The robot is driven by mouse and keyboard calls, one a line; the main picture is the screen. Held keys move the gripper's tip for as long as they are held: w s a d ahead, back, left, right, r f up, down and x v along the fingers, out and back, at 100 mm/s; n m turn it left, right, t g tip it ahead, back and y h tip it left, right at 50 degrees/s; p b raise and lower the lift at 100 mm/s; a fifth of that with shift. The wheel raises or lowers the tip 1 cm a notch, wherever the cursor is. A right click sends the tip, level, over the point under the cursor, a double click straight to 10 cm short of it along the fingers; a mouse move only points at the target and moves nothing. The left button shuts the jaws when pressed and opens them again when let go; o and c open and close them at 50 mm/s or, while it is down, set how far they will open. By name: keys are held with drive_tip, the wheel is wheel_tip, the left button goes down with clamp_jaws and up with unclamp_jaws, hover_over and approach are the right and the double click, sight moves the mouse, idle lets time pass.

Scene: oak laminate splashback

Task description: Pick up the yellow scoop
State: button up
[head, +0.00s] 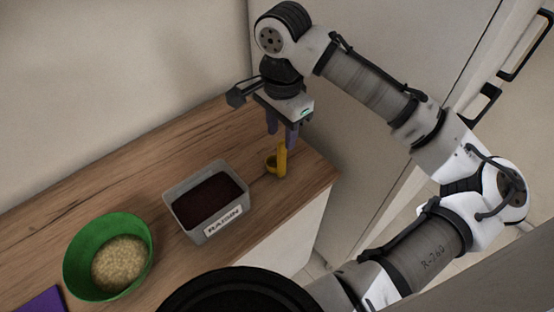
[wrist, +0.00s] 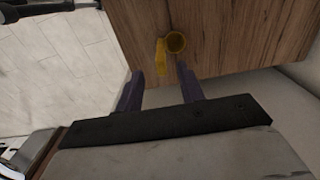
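The yellow scoop (head: 281,161) stands on the wooden counter near its right end, its handle upright and its small round bowl at the left. The scoop also shows in the wrist view (wrist: 161,56), with its bowl to the right of the handle. My gripper (head: 281,143) is above the scoop and points down. In the wrist view my gripper's two purple fingers (wrist: 160,80) are spread apart, and the scoop shows beyond their tips in the gap. Nothing is held. I cannot tell exactly how far the fingertips are from the handle.
A grey bin labelled RAISIN (head: 224,224) with dark contents stands left of the scoop. A green bowl (head: 82,262) of pale grains is further left, near a purple item (head: 40,301). The wooden counter (head: 311,171) ends just right of the scoop. A wall runs behind.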

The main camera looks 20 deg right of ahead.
sight(282, 151)
drive_tip(key=shift+d+f+p, duration=0.1)
drive_tip(key=shift+f+p, duration=0.65)
drive_tip(key=shift+f, duration=2.75)
drive_tip(key=shift+c, duration=0.2)
clamp_jaws()
